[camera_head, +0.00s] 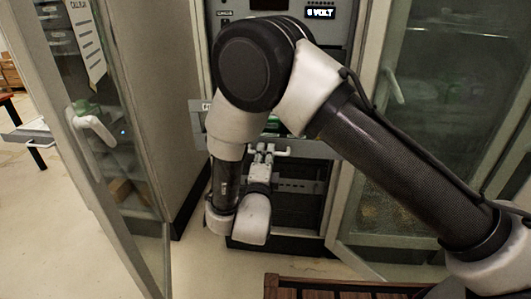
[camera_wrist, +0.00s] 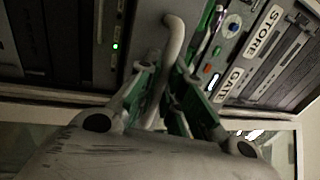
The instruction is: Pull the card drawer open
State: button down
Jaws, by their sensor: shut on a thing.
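My gripper (camera_head: 262,157) reaches down in front of the open grey cabinet in the head view. In the wrist view its two fingers (camera_wrist: 166,84) with green pads are closed around a pale curved handle (camera_wrist: 173,40). The handle stands on a grey front panel (camera_wrist: 145,18), which I take for the card drawer's front. A short pale part of the handle also shows beside my gripper in the head view (camera_head: 281,153). My arm hides most of the drawer there, so I cannot tell how far out it is.
Glass-fronted cabinet doors stand open at left (camera_head: 95,125) and right (camera_head: 420,130). A lit "VOLT" display (camera_head: 320,13) is above. A slatted wooden surface (camera_head: 330,287) is at the bottom.

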jog(key=c, duration=1.5)
grip_release()
jog(key=shift+c, duration=0.2)
jog(key=s+f, duration=0.2)
jog(key=s, duration=0.9)
jog(key=shift+s+a+f, duration=0.2)
jog(key=shift+s, duration=0.15)
